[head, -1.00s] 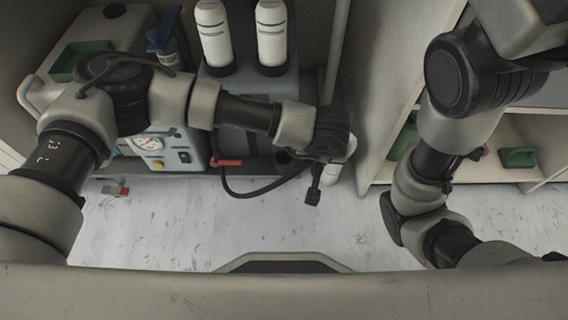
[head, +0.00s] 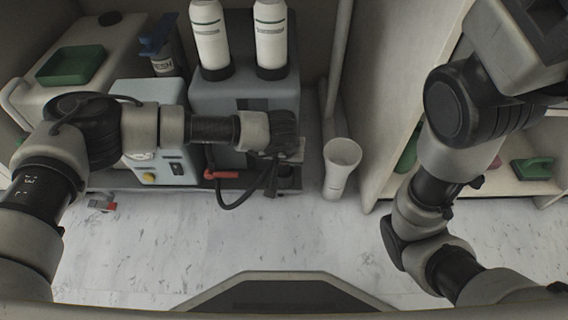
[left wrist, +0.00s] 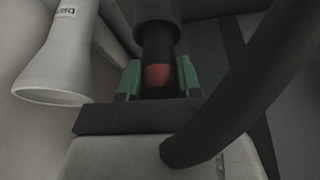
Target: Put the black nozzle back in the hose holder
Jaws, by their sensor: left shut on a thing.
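My left gripper (head: 272,178) is in front of the grey machine, near its base. In the left wrist view its green-padded fingers (left wrist: 158,82) are shut on the black nozzle (left wrist: 158,45), around a narrower part with a red band. The nozzle also shows as a dark piece hanging below the hand in the head view (head: 271,187). A black hose (head: 238,204) loops from it to the left. A dark round socket (head: 287,181), possibly the hose holder, is just right of the nozzle; I cannot tell whether they touch. My right gripper is out of view.
A red handle (head: 222,174) is left of the hand. Two white bottles (head: 270,40) stand on the machine. Shelves are at right; the floor (head: 200,250) is mostly clear.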

